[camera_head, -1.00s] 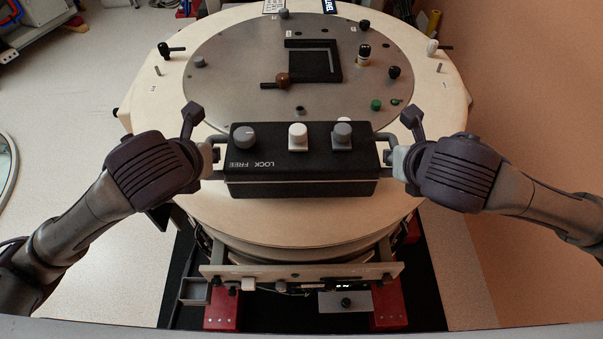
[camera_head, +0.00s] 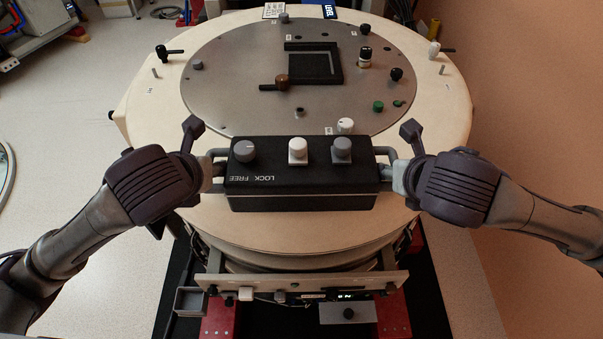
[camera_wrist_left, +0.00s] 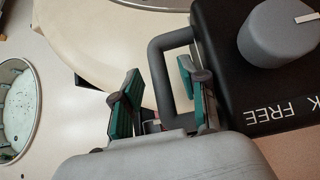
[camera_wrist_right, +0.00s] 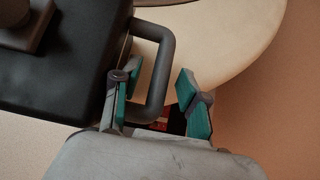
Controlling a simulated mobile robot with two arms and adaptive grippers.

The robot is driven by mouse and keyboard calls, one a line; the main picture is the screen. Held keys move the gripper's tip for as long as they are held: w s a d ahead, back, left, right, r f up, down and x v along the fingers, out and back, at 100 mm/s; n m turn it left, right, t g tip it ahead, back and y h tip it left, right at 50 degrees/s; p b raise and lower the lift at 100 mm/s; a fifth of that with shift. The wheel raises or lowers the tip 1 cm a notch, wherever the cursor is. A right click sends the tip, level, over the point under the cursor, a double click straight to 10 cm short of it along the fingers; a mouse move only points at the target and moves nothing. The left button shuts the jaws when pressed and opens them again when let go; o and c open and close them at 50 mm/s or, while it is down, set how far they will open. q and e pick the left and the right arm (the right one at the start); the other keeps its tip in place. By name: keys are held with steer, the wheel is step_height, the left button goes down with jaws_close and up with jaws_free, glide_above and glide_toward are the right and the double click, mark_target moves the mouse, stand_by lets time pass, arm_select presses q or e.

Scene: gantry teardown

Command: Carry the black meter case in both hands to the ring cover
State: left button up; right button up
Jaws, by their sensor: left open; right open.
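The black meter case (camera_head: 300,187) is level at the near side of the round cream ring cover (camera_head: 260,228), its knobs up and "LOCK FREE" lettering showing. Whether its underside touches the cover is hidden. My left gripper (camera_head: 208,172) is at the case's left handle; in the left wrist view its open fingers (camera_wrist_left: 163,103) stand on either side of the handle bar (camera_wrist_left: 157,75). My right gripper (camera_head: 397,176) is at the right handle; in the right wrist view its open fingers (camera_wrist_right: 157,105) stand on either side of that handle bar (camera_wrist_right: 167,75).
A grey metal plate (camera_head: 235,95) on the cover carries several knobs, a black square frame (camera_head: 332,65) and a white knob (camera_head: 345,125) just behind the case. A front panel (camera_head: 300,284) with controls and red blocks (camera_head: 221,318) lie below the cover's near edge.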

arm_select(q)
step_height(320, 180, up, 9)
steer(key=shift+w+r, duration=0.1)
steer(key=shift+r, duration=0.3)
arm_select(e)
step_height(320, 180, up, 10)
stand_by(0.4)
stand_by(0.4)
